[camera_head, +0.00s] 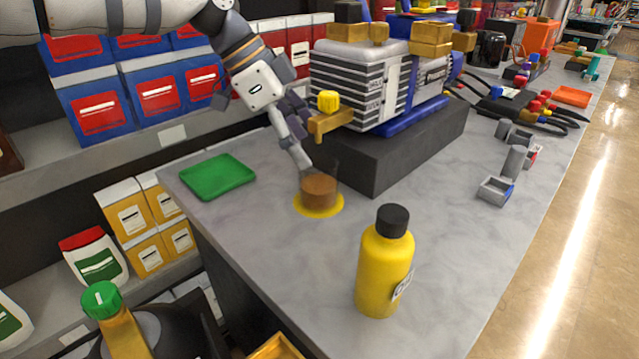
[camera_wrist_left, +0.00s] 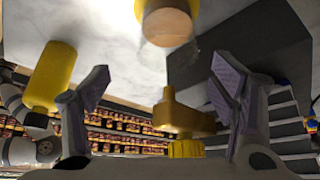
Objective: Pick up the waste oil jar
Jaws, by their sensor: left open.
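The waste oil jar (camera_head: 319,188) is a small see-through jar with brown contents. It stands on a round yellow mat (camera_head: 318,211) on the grey counter, below the pump's brass drain spout (camera_head: 328,124) with a yellow knob. My left gripper (camera_head: 301,160) is open just behind and above the jar, with one finger close to its left rim in the head view. The brass spout (camera_wrist_left: 182,118) is nearer the camera.
The pump (camera_head: 360,85) stands on a dark block (camera_head: 400,150) right behind the jar. A yellow bottle (camera_head: 385,262) stands in front to the right. A green tray (camera_head: 217,176) lies to the left. Grey brackets (camera_head: 497,190) lie at the right. The counter between jar and bottle is clear.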

